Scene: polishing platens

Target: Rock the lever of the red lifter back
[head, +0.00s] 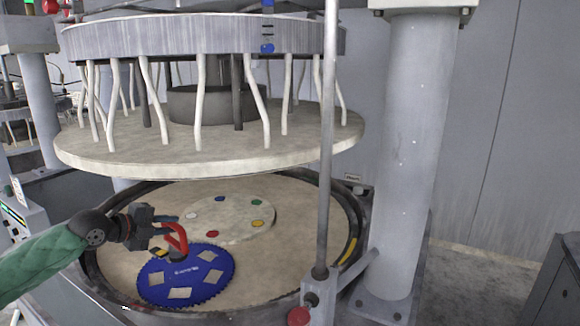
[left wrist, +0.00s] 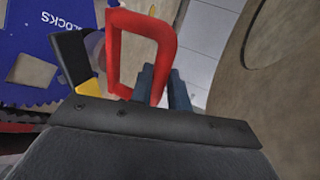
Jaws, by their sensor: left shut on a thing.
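The red lifter (head: 179,238) has a red loop handle and a dark round base. It stands on the blue toothed carrier (head: 213,263) in the lower part of the platen. My left gripper (head: 168,220) comes in from the left and is shut on the red handle. In the left wrist view the red loop (left wrist: 113,55) passes between the blue-grey fingers (left wrist: 164,85). A black and yellow piece (left wrist: 76,62), which looks like the lever, shows left of the loop; its exact tilt is hard to tell. My right gripper is not in view.
The round lower platen (head: 240,283) has a dark raised rim. A pale disc (head: 230,222) with several coloured pieces lies behind the carrier. The upper platen (head: 215,145) hangs above, a thin vertical rod (head: 326,150) stands to the right, and a thick column (head: 405,150) stands beyond it.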

